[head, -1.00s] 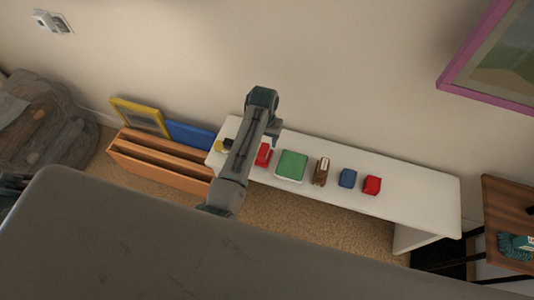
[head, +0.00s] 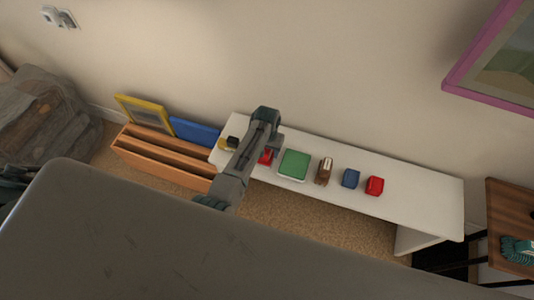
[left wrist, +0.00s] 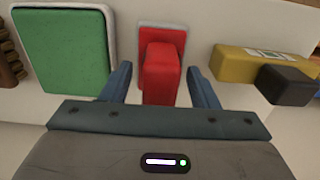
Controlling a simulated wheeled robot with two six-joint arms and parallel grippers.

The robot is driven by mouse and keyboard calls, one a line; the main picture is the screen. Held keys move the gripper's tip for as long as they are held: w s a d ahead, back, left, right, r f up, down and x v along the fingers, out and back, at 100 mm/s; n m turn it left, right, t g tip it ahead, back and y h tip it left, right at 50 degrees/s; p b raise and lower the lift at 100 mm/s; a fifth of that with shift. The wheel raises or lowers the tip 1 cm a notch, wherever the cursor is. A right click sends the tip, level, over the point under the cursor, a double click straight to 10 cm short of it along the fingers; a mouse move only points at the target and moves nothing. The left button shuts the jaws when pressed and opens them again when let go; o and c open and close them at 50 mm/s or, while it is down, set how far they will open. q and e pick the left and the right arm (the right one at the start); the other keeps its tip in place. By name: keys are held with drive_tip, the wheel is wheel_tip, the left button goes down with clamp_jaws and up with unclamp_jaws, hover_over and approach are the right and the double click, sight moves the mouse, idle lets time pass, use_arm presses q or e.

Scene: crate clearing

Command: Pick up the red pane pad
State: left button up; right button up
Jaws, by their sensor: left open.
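The red pane pad (head: 266,157) lies on the white bench, partly hidden behind my left gripper in the head view. In the left wrist view the red pad (left wrist: 160,72) shows as a flat red plate with a pale rim and a raised red block on it. My left gripper (head: 277,152) is open just above it. In the left wrist view its two blue fingers stand one on each side of the red block, apart from it, with nothing held. My right gripper is not in view. A second red object (head: 374,186) sits at the right of the bench.
The white bench (head: 425,195) also bears a green pad (head: 294,164), a brown brush-like thing (head: 324,171), a blue block (head: 350,178) and a yellow-and-black thing (left wrist: 240,64). An orange rack (head: 160,165) stands left. A grey surface (head: 150,240) fills the front.

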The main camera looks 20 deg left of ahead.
use_arm(q)
drive_tip(key=c, duration=1.1)
drive_tip(key=shift+c, duration=0.2)
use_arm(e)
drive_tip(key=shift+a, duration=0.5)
use_arm(q)
drive_tip(key=shift+r, duration=0.55)
wheel_tip(320, 180, up, 2)
drive_tip(key=shift+r, duration=0.1)
drive_tip(key=s+a+r, duration=0.1)
drive_tip(key=s, duration=1.5)
drive_tip(key=shift+a+r+b, duration=0.15)
drive_tip(key=shift+r+b, duration=0.15)
drive_tip(key=shift+r, duration=0.05)
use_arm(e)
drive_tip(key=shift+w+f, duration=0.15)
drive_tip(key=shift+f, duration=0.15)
